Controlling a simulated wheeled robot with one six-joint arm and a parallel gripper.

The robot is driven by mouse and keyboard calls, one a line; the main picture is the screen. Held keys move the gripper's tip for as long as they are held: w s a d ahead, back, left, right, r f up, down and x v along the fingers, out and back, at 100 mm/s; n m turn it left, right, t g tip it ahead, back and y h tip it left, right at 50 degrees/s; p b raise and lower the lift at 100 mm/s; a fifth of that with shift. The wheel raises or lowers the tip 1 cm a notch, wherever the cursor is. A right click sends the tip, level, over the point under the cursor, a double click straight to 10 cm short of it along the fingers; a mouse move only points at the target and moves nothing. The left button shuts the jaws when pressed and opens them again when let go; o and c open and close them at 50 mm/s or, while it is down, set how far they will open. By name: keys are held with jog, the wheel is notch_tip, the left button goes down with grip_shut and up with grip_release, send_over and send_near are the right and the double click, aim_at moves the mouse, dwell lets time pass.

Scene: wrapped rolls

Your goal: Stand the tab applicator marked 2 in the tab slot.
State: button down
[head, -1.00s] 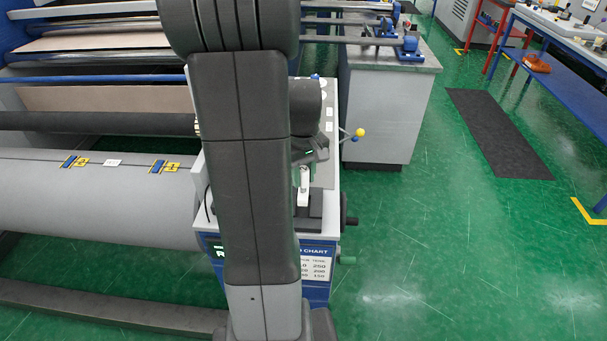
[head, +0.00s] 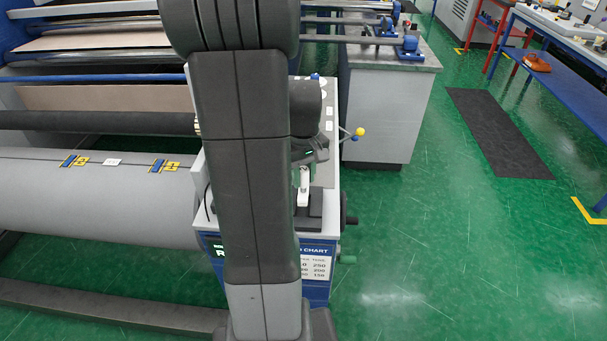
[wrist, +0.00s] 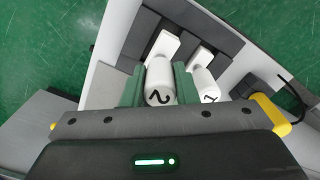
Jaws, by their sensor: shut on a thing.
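The tab applicator marked 2 (wrist: 160,84) is white, with its numbered round end toward the wrist camera. My gripper (wrist: 159,88) has its green fingers on both sides of it and is shut on it. A second white applicator, marked 1 (wrist: 207,86), stands just right of it, beside the right finger. Both are over a dark holder (wrist: 221,43) on the light machine top. In the head view, a white piece (head: 304,188) shows below my gripper (head: 306,172), partly hidden by my arm. The lower end of applicator 2 and its seat are not clear.
A large grey roll (head: 100,195) with yellow and blue tabs lies left of my arm. Dark blocks (wrist: 268,90) and a black cable flank the holder at the right of the wrist view. A grey cabinet (head: 385,105) stands behind.

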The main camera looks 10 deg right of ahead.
aim_at(303, 185)
jog(key=shift+f+b, duration=1.4)
jog(key=shift+f, duration=0.55)
jog(key=c, duration=1.1)
grip_release()
jog(key=shift+o, duration=0.2)
notch_tip(303, 185, up, 14)
jog(key=shift+f, duration=0.1)
notch_tip(303, 185, down, 14)
jog(key=shift+r+p, duration=0.3)
jog(key=shift+r, duration=0.15)
jog(key=shift+f, duration=0.1)
